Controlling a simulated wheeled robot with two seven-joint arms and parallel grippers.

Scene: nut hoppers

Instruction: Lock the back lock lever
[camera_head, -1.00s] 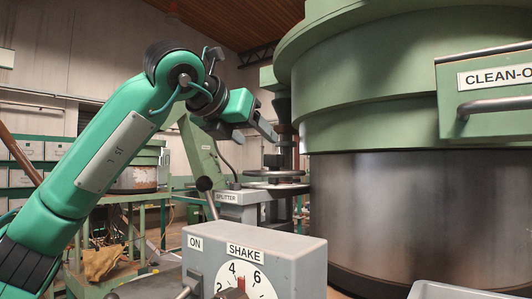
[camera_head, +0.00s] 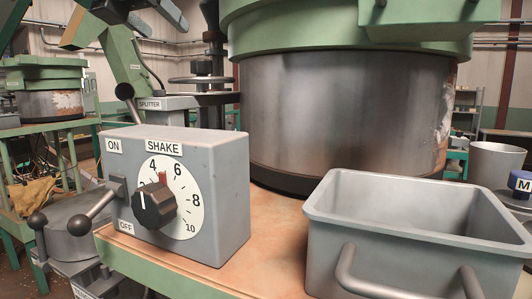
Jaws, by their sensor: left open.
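No part in view is labelled as the back lock lever, and I cannot tell which one it is. A ball-knobbed lever (camera_head: 125,92) rises beside the SPLITTER block at the back left. Other ball-knobbed levers (camera_head: 100,205) show at the front left, near the SHAKE box. My left gripper (camera_head: 143,15) is at the top left edge, partly cut off by the frame. Its dark fingers are apart and hold nothing that I can see. It is above and behind the SHAKE box, near the splitter in the picture. My right gripper is not in view.
The grey SHAKE control box (camera_head: 225,190) stands on the tan tabletop (camera_head: 265,260). The large steel and green hopper (camera_head: 345,110) fills the middle back. A grey bin (camera_head: 400,265) with a handle is at the front right. A grey cup (camera_head: 495,160) stands at the right.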

